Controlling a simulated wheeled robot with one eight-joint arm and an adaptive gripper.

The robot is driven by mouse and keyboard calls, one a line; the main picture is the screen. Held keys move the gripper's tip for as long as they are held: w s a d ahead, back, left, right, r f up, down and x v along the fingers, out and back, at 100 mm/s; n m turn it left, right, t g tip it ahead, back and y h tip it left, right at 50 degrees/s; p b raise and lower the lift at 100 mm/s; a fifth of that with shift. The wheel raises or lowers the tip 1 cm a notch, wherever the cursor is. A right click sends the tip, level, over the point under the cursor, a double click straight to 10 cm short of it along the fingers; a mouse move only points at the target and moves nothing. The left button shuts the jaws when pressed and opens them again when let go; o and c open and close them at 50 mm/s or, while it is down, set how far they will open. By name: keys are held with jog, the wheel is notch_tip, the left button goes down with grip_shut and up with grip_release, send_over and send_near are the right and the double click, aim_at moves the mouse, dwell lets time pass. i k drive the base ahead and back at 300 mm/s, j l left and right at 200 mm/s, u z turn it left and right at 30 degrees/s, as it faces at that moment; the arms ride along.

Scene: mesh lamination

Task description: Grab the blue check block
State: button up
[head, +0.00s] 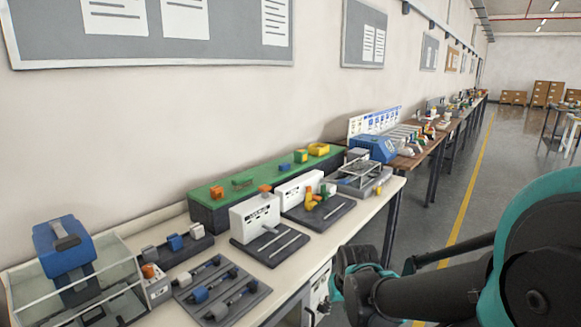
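A small blue block (300,156) sits on the green-topped long box (250,178) at the back of the near table, beside a yellow-and-green block. Another blue block (176,242) sits in a grey holder nearer to me, left of the white units. I cannot tell from this view which one is the check block. My teal and black arm (430,295) reaches in from the right, in front of the table edge. I cannot make out gripper fingers, and nothing is seen held.
A grey plate with several shafts (221,290), white upright units (255,217) and a metal frame fixture (358,178) crowd the table (290,262). Open floor (480,190) lies to the right.

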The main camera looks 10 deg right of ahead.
aim_at(284, 166)
jog(key=i+l, duration=0.15)
jog(key=l, duration=0.2)
jog(key=i+l, duration=0.2)
jog(key=l, duration=0.15)
jog(key=i+l, duration=0.15)
jog(key=l, duration=0.2)
jog(key=i+l, duration=0.15)
jog(key=l, duration=0.25)
jog(key=i+l, duration=0.2)
jog(key=l, duration=0.15)
jog(key=i+l, duration=0.15)
jog(key=l, duration=0.2)
jog(key=i+l+u, duration=0.2)
jog(key=l, duration=0.15)
jog(key=l+u, duration=0.15)
jog(key=l, duration=0.25)
jog(key=i+l+u, duration=0.2)
jog(key=l, duration=0.2)
jog(key=l+u, duration=0.2)
jog(key=l, duration=0.25)
